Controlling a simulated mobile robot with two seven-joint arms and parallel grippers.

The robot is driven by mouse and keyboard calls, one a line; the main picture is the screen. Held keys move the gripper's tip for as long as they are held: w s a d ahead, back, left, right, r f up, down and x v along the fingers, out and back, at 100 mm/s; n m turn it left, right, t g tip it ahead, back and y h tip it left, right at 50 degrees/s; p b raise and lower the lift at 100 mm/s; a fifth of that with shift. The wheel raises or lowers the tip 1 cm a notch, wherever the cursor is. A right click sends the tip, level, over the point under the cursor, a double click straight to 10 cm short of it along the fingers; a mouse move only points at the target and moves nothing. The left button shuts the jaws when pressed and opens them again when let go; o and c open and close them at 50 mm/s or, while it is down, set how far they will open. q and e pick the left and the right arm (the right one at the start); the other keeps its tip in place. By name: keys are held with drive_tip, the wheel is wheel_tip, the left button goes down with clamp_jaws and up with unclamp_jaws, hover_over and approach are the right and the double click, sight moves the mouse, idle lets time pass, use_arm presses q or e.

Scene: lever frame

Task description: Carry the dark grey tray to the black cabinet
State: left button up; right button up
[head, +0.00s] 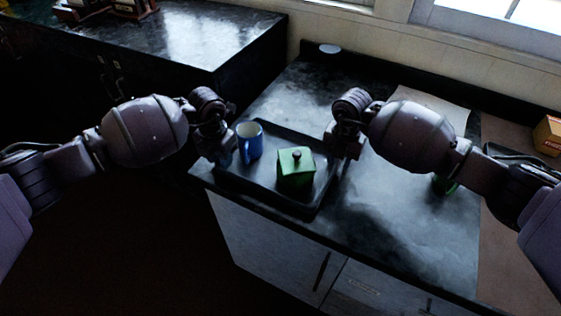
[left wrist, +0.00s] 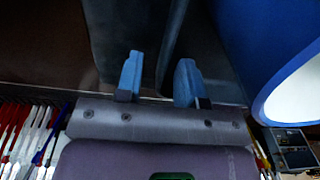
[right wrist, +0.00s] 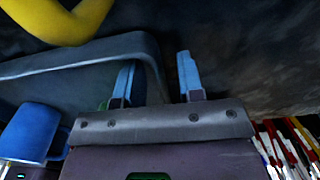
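The dark grey tray (head: 257,183) lies on the dark counter and carries a blue mug (head: 250,142) and a green lidded box (head: 295,168). My left gripper (head: 226,160) is at the tray's left side, beside the mug. In the left wrist view its fingers (left wrist: 158,82) stand apart, with the tray edge between them. My right gripper (head: 341,162) is at the tray's right side. In the right wrist view its fingers (right wrist: 156,80) are apart on either side of the tray rim (right wrist: 90,62). The black cabinet (head: 246,78) stands at the upper left.
The cabinet's dark top (head: 185,38) is mostly clear, with some items at its far left end. A white round thing (head: 330,48) lies at the counter's back. A green object (head: 444,184) is partly hidden behind my right arm. A yellow curved thing (right wrist: 62,24) shows in the right wrist view.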

use_arm(q)
drive_tip(key=shift+c, duration=0.4)
use_arm(e)
drive_tip(key=shift+c, duration=0.4)
use_arm(q)
clamp_jaws()
use_arm(e)
clamp_jaws()
use_arm(q)
drive_tip(key=shift+w+r, duration=0.1)
drive_tip(key=shift+r, duration=0.15)
use_arm(e)
drive_tip(key=shift+w+r, duration=0.1)
drive_tip(key=shift+r, duration=0.15)
